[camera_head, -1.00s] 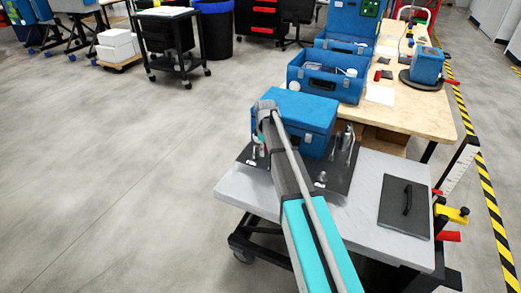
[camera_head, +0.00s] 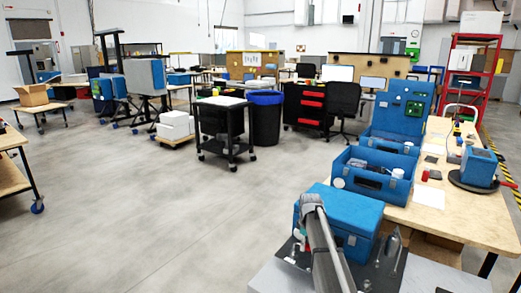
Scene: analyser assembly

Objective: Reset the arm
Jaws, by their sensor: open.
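My arm (camera_head: 325,252) reaches up from the bottom edge, with its grey upper end (camera_head: 310,203) in front of the blue case. My gripper's fingers do not show; they are out of view or hidden behind the arm. The closed blue case (camera_head: 350,212) sits on a dark plate (camera_head: 388,270) with metal clamps, on a grey cart top at the bottom right. The arm hides part of the case's left side.
A wooden workbench (camera_head: 440,215) stands behind on the right, with an open blue case (camera_head: 370,180) and a blue unit (camera_head: 478,166) on a round dark base. A black cart (camera_head: 226,130) and a blue-lined bin (camera_head: 266,120) stand farther back.

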